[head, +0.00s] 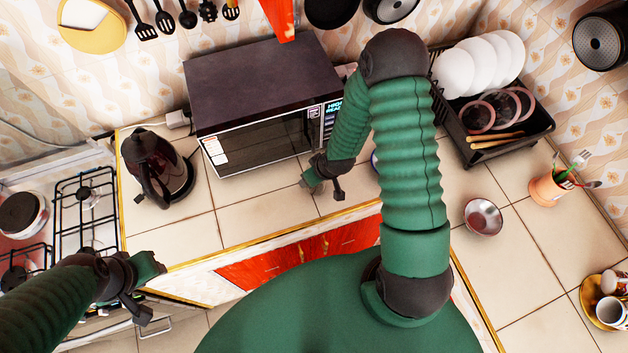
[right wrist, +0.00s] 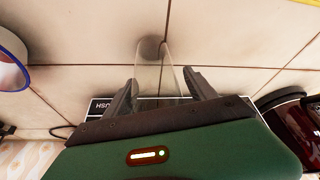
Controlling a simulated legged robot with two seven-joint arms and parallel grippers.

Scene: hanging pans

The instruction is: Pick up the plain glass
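The plain glass (right wrist: 155,66) is clear and shows in the right wrist view, between the two fingers of my right gripper (right wrist: 160,82). The fingers are spread, one on each side of the glass; I cannot tell whether either touches it. In the head view my right gripper (head: 322,184) is low over the counter in front of the microwave, and I cannot make out the glass there. My left gripper (head: 146,290) is open and empty, in front of the counter's edge at the lower left.
The microwave (head: 262,95) stands behind my right gripper, with a dark kettle (head: 157,165) to its left. A blue-rimmed item (right wrist: 12,62) is near the glass. A dish rack (head: 495,142), metal bowl (head: 483,217) and utensil pot (head: 547,188) stand to the right.

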